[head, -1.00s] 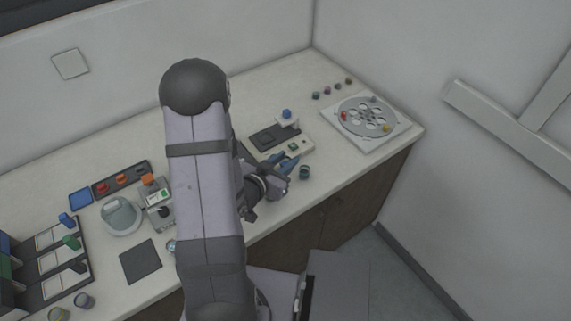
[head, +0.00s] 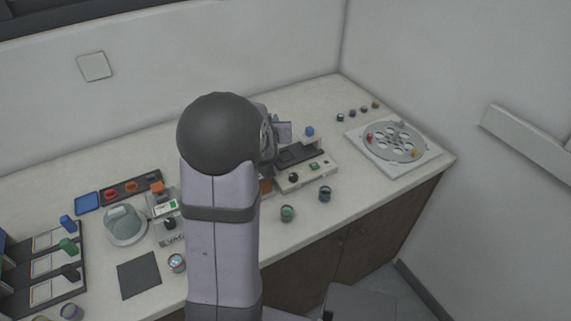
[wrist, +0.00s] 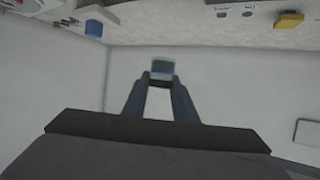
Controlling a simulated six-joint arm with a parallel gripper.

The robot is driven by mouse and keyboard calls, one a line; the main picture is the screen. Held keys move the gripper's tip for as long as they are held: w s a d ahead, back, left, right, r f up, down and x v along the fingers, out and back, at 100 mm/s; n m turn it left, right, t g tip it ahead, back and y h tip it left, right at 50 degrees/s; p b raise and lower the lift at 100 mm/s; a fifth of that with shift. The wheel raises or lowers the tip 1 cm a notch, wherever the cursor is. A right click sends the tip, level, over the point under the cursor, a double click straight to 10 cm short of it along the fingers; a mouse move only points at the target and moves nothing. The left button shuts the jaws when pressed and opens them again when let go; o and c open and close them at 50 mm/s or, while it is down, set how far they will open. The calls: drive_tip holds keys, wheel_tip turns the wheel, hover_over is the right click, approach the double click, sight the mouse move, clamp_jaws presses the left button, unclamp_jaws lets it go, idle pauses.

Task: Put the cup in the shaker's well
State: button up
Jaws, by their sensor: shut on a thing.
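The cup sits at the fingertips, in front of a plain wall in the wrist view. In the head view my arm hides the fingertips and the held cup. I cannot tell which device is the shaker or see its well clearly.
Another cup (head: 177,263) is left of my arm. A press-like device with a blue knob (head: 310,131) and a round holed plate (head: 393,142) are to the right.

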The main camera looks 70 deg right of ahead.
drive_tip(key=shift+w+d+r+n+t+y+b, duration=0.7)
drive_tip(key=shift+w+n+t+b, duration=0.5)
drive_tip(key=shift+n+t+b, duration=0.4)
drive_tip(key=n+t+y+b, duration=0.2)
drive_tip(key=n+t+b, duration=0.1)
drive_tip(key=b, duration=0.7)
hover_over(285, 156)
wheel_tip(285, 156, down, 3)
drive_tip(key=shift+f+b, duration=1.15)
drive_tip(key=shift+f, duration=3.7)
drive_tip(key=shift+f, duration=0.15)
drive_tip(key=o, duration=1)
